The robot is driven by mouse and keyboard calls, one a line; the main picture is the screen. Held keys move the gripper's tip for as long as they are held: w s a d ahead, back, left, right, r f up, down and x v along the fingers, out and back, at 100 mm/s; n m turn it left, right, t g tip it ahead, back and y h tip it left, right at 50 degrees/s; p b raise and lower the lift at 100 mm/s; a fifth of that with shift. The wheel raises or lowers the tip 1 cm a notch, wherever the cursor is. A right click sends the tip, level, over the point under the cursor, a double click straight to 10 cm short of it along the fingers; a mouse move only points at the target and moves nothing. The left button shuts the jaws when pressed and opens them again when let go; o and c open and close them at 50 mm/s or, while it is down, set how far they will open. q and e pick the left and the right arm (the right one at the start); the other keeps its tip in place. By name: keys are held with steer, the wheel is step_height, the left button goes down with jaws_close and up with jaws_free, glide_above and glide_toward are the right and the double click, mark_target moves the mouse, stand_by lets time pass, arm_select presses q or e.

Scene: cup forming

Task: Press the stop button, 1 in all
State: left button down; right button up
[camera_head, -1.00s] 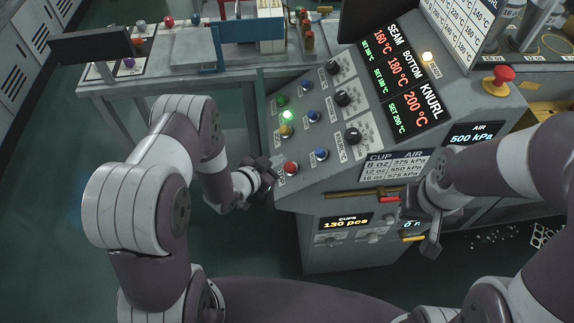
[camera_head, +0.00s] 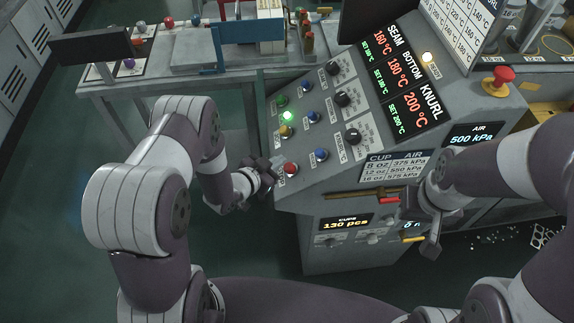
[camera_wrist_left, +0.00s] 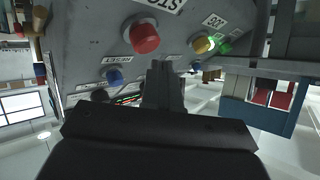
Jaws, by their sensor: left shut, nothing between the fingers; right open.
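The stop button is a red round button (camera_head: 290,169) at the lower left of the grey sloping control panel. In the left wrist view the red button (camera_wrist_left: 145,38) is large, beside a partly cut-off label reading "STO". My left gripper (camera_head: 277,162) is shut and empty, just left of the red button in the head view. In the left wrist view its fingertips (camera_wrist_left: 164,68) lie just below and right of the button. I cannot tell whether they touch it. My right gripper (camera_head: 417,222) is open at the panel's lower front, its fingers partly hard to make out.
Nearby on the panel are a yellow button (camera_head: 286,131), a lit green lamp (camera_head: 288,116), blue buttons (camera_head: 321,155) and black knobs (camera_head: 353,137). A red mushroom button (camera_head: 503,74) stands at the far right. A table (camera_head: 150,88) is behind; the floor at left is clear.

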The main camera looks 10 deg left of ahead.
stand_by(0.7)
arm_select(q)
steer(key=shift+w+d+f+b, duration=0.1)
steer(key=shift+d+f+b, duration=0.15)
steer(key=shift+f+b, duration=0.1)
steer(key=shift+d+f+b, duration=0.25)
steer(key=shift+f+b, duration=0.15)
stand_by(0.7)
steer(key=shift+r, duration=0.15)
steer(key=shift+a+r+p, duration=0.55)
steer(key=shift+r+p, duration=0.05)
steer(key=shift+p, duration=0.1)
steer(key=a+r+p, duration=0.1)
steer(key=r+p, duration=0.1)
steer(key=s+a+r+p, duration=0.1)
steer(key=r, duration=0.1)
steer(key=shift+a+p, duration=0.35)
